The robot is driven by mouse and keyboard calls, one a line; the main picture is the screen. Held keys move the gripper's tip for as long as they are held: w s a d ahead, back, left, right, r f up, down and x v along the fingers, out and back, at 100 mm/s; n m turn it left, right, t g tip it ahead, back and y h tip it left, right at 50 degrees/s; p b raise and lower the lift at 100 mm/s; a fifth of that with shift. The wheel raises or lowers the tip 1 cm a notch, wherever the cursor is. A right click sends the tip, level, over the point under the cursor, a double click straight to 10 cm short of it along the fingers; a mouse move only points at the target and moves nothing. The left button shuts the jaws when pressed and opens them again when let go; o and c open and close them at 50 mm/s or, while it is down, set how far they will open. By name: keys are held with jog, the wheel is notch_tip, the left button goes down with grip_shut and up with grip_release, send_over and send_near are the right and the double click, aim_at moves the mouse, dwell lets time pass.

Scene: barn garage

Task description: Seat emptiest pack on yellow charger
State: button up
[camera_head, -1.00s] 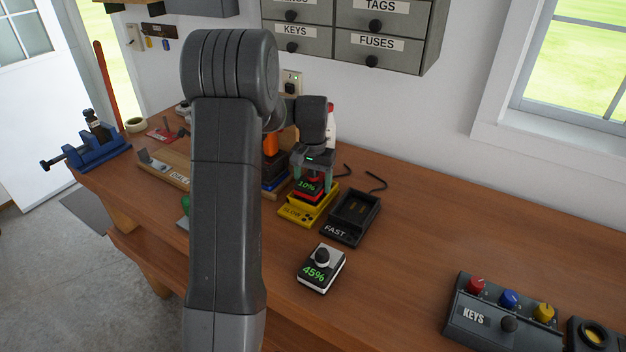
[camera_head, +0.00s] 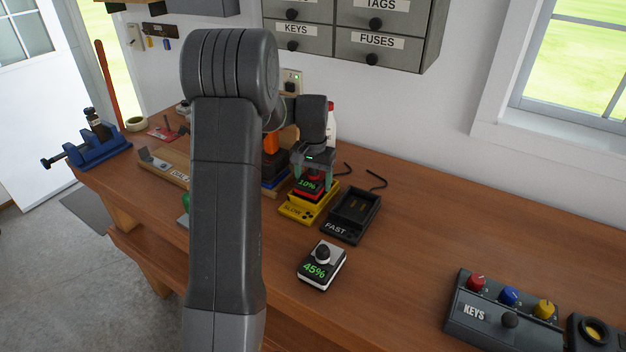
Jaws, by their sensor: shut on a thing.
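A red-and-black battery pack (camera_head: 306,185) reads 10% in green. It is at the yellow charger (camera_head: 291,211), marked SLOW, and appears to sit in its bay; my fingers partly hide the contact. My gripper (camera_head: 313,181) points down with its fingers on either side of this pack, shut on it. A white-and-black pack (camera_head: 320,268) reading 45% stands on the bench in front, apart from any charger. A black charger (camera_head: 352,212), marked FAST, is empty, just right of the yellow one.
My arm hides part of the left bench, including much of an orange item on a blue base (camera_head: 273,178). A blue vise (camera_head: 97,151) is far left. A KEYS button box (camera_head: 500,318) is front right.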

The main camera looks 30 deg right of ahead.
jog(key=shift+s+a+f, duration=0.15)
jog(key=shift+f, duration=0.3)
jog(key=shift+s+a+f, duration=0.1)
jog(key=shift+a+f, duration=0.05)
jog(key=shift+f, duration=0.25)
jog(key=o, duration=1.2)
jog(key=shift+c, duration=1.1)
jog(key=shift+w+d+r+p, duration=0.1)
jog(key=shift+r+p, duration=0.45)
jog(key=shift+r, duration=0.05)
jog(key=o, duration=0.4)
jog(key=shift+w+d+r+p, duration=0.1)
jog(key=shift+r+p, duration=0.35)
jog(key=shift+r, duration=0.2)
jog(key=shift+c, duration=0.2)
jog(key=shift+r+p, duration=0.45)
jog(key=shift+r, duration=0.3)
jog(key=shift+d+r+p, duration=0.1)
jog(key=shift+r+p, duration=1.8)
jog(key=shift+r, duration=0.85)
jog(key=shift+f, duration=0.1)
